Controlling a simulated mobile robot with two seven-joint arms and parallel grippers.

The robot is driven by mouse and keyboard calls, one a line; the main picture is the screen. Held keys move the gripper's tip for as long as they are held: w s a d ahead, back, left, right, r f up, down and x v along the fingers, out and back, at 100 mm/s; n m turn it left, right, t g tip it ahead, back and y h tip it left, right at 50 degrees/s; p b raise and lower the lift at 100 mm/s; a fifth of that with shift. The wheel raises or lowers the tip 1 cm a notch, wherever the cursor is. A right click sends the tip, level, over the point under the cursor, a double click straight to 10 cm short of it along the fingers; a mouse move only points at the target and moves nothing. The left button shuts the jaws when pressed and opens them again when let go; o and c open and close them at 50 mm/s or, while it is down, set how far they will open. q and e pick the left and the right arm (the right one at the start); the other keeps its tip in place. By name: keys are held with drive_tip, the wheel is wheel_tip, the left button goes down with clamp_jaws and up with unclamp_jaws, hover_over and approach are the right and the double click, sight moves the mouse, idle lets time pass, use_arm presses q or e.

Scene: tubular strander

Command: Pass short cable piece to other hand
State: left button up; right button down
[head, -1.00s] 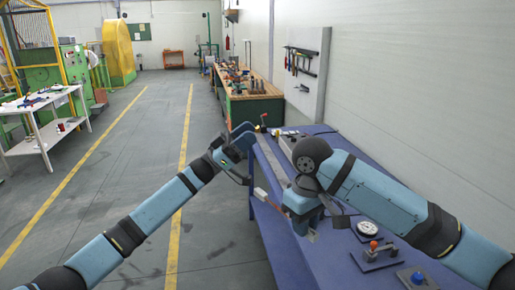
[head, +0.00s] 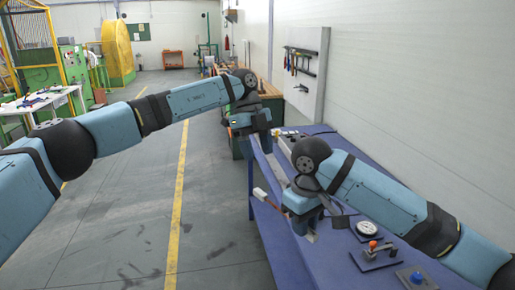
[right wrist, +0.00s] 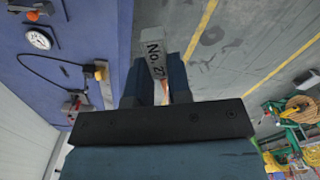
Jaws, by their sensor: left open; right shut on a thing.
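The short cable piece (right wrist: 155,55) is grey, marked with a number in dark print, with a copper-coloured bit near its base. It stands out between the dark fingers of my right gripper (right wrist: 160,88), which is shut on it. In the head view my right gripper (head: 300,208) is over the left edge of the blue bench. A thin pale and reddish piece just left of it looks like the same cable piece. My left gripper (head: 254,136) is open, up and left of the right gripper and apart from it. Its fingertips are small and hard to make out.
The blue bench (head: 285,240) carries a round dial gauge (head: 367,229) and a fixture with an orange-red knob (head: 373,246). A tool board (head: 303,75) hangs on the right wall. The floor left of the bench is clear.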

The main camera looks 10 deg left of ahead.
use_arm(q)
drive_tip(key=x, duration=1.2)
drive_tip(key=shift+a, duration=0.1)
drive_tip(key=shift+c, duration=0.5)
clamp_jaws()
use_arm(e)
drive_tip(key=c, duration=1)
unclamp_jaws()
